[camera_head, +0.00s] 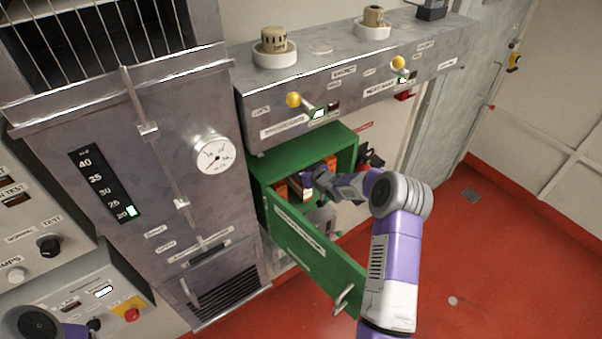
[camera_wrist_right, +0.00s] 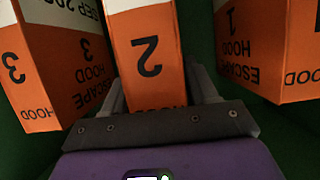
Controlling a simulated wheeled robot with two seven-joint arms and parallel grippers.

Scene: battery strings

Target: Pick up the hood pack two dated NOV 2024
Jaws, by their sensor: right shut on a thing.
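The orange hood pack two (camera_wrist_right: 150,55) stands between packs three and one in the right wrist view, with a large black 2 on its face and a white band at the top. Its date cannot be read there. My right gripper (camera_wrist_right: 160,95) is shut on this pack, one finger along each side. In the head view the right gripper (camera_head: 308,183) reaches into the green cabinet (camera_head: 347,156), and the pack is mostly hidden. My left gripper is not in view.
Pack three (camera_wrist_right: 45,70), marked SEP, is close on the left and pack one (camera_wrist_right: 250,45) close on the right. The cabinet door (camera_head: 313,250) hangs open towards me. A steel ledge (camera_head: 350,70) with knobs is above the cabinet.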

